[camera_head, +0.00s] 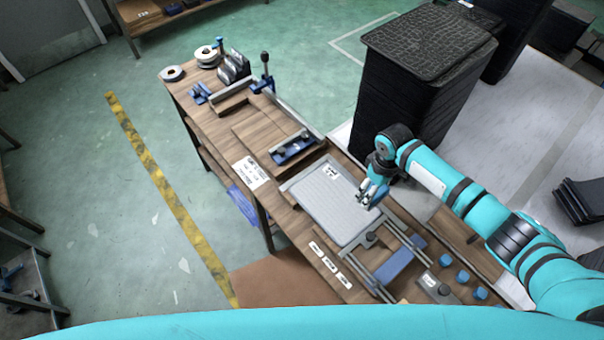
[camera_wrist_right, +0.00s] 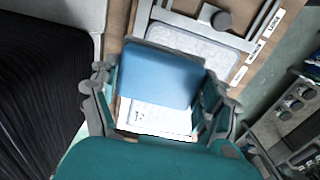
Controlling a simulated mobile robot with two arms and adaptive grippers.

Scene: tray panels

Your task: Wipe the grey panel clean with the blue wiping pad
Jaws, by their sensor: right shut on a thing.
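The grey panel (camera_head: 325,207) lies flat on the wooden bench, with a small white marked label (camera_head: 331,172) near its far end. Part of the panel (camera_wrist_right: 190,45) also shows in the right wrist view. My right gripper (camera_head: 371,194) is over the panel's right edge. In the right wrist view, this gripper (camera_wrist_right: 160,95) is shut on the blue wiping pad (camera_wrist_right: 160,75), with a finger at each side. I cannot tell whether the pad touches the panel. No smudge on the panel is clear at this size. My left gripper is not in view.
A rail frame with a dark knob (camera_head: 370,237) and a blue block (camera_head: 394,266) stands at the panel's near end. Several blue round caps (camera_head: 462,277) sit to the right. A tall black stack (camera_head: 400,100) rises behind my right arm. Wooden boards and tools occupy the bench's far end.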

